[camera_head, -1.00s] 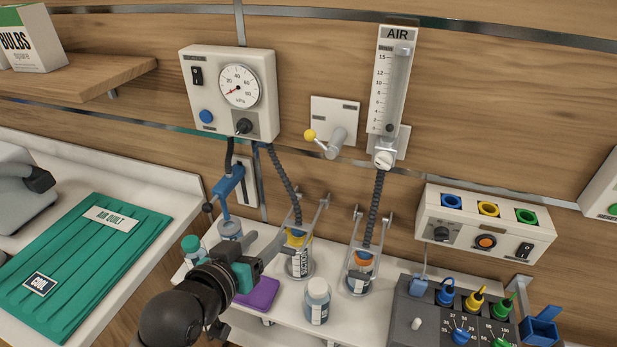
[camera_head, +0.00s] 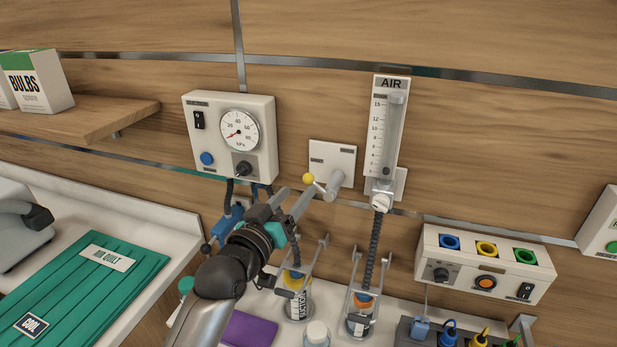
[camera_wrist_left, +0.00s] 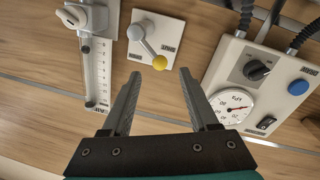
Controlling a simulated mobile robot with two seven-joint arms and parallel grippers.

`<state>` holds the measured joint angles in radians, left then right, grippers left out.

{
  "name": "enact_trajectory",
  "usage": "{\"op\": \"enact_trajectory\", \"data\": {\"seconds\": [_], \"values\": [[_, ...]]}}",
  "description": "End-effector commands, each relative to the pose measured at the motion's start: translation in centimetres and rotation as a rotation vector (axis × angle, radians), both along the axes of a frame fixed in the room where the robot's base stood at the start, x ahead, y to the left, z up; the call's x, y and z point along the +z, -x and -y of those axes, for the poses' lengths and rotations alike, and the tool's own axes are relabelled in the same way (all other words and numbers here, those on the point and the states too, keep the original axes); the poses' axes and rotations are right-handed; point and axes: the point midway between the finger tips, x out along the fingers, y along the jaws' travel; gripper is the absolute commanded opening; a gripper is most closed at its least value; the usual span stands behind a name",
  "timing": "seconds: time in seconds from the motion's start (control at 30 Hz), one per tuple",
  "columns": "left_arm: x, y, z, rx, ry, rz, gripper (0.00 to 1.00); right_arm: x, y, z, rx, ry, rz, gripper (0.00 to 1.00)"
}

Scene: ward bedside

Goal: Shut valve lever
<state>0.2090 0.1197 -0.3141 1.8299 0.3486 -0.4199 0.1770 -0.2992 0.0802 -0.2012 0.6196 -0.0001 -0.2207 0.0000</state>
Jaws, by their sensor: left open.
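The valve lever is a grey arm with a yellow ball knob (camera_head: 308,178) at its end, on a grey hub (camera_head: 336,183) in front of a pale wall plate (camera_head: 332,157). In the left wrist view the knob (camera_wrist_left: 159,62) shows between and just beyond the open fingertips (camera_wrist_left: 160,74); contact cannot be told. My right gripper is out of view.
A suction gauge box (camera_head: 232,137) is left of the lever, with hoses below. An AIR flowmeter (camera_head: 388,125) is close on its right. Bottles, a purple item (camera_head: 249,329) and a socket box (camera_head: 484,262) are lower down. The wall above the plate is clear.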

Motion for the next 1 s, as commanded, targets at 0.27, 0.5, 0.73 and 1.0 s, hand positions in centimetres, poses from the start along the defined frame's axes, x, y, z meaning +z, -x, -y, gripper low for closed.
{"op": "enact_trajectory", "data": {"seconds": [0.27,0.5,0.73,1.0], "values": [[0.0,-3.6,1.7,-0.001,0.001,-0.001,0.60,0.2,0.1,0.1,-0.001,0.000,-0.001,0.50],[0.0,-5.6,2.6,0.000,0.001,-0.001,0.60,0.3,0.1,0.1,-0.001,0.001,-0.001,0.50],[0.0,-6.2,2.9,0.000,0.000,-0.001,0.60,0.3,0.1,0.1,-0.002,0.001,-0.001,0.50],[0.0,-6.2,2.9,0.000,0.000,-0.001,0.57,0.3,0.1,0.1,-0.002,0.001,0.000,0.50]]}}
